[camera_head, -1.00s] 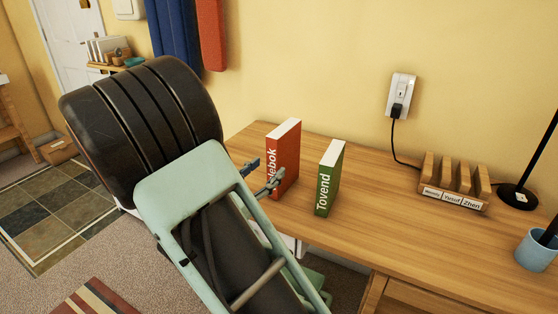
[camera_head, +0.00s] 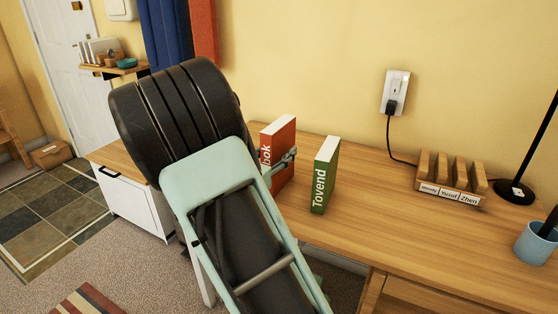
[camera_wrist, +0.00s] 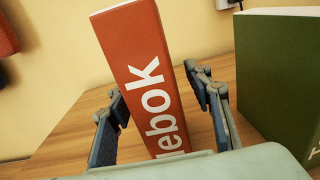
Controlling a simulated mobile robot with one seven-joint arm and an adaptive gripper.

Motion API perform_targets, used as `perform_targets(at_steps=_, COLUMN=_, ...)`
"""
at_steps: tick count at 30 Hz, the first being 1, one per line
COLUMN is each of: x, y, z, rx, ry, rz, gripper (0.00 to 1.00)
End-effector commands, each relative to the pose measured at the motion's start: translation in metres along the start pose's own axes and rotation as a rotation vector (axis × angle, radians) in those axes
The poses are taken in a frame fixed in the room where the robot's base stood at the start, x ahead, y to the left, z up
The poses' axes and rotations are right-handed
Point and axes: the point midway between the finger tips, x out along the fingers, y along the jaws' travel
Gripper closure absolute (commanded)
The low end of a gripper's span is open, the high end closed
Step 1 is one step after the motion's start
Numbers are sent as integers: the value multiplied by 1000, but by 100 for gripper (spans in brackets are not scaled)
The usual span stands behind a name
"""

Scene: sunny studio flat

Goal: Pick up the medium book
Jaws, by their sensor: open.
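A red book (camera_head: 281,139) with white lettering ending in "ebok" stands upright on the wooden desk (camera_head: 420,237). A green book (camera_head: 325,176) marked "Tovend" stands upright to its right. The pictures do not say which is the medium one. My gripper (camera_wrist: 156,92) is open around the red book (camera_wrist: 147,70), one finger on each side of its spine. Gaps show between fingers and book in the wrist view. The green book (camera_wrist: 279,85) is just outside the right finger. In the head view my arm hides much of the red book and most of my gripper.
A wooden rack with name labels (camera_head: 450,187), a black lamp base (camera_head: 515,191) and a blue cup (camera_head: 536,243) stand at the desk's right. A plug and cable (camera_head: 392,108) hang at the wall. The desk between green book and rack is clear.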

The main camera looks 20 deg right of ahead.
Motion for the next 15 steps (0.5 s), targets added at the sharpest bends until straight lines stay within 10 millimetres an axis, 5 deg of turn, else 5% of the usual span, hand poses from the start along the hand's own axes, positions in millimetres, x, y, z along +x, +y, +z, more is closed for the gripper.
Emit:
perform_targets(at_steps=7, x=5, y=0, z=1, rx=-1, ry=-1, rz=0, gripper=54)
perform_targets(at_steps=15, x=5, y=0, z=0, rx=-1, ry=-1, rz=0, gripper=82)
